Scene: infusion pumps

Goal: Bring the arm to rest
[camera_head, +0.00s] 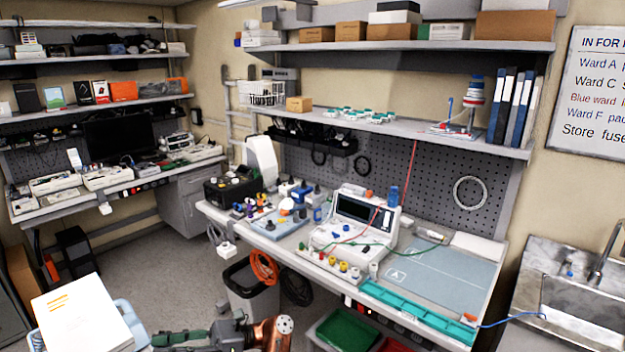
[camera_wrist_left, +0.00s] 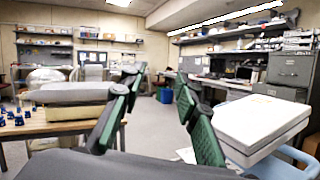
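My left gripper (camera_head: 160,340) is at the bottom edge of the head view, its green fingers pointing left towards a white box. In the left wrist view its two green fingers (camera_wrist_left: 157,84) stand apart with nothing between them. The arm behind it shows a copper-coloured joint at the bottom of the head view; the rest of the arm is cut off. My right gripper is in neither view.
The white box (camera_head: 85,318) lies on a light blue cart (camera_head: 133,318) left of the gripper; the box also shows in the left wrist view (camera_wrist_left: 255,122). The workbench (camera_head: 440,272) with a pump (camera_head: 355,222) stands beyond, a waste bin (camera_head: 250,292) below. Floor (camera_head: 150,262) is free behind the cart.

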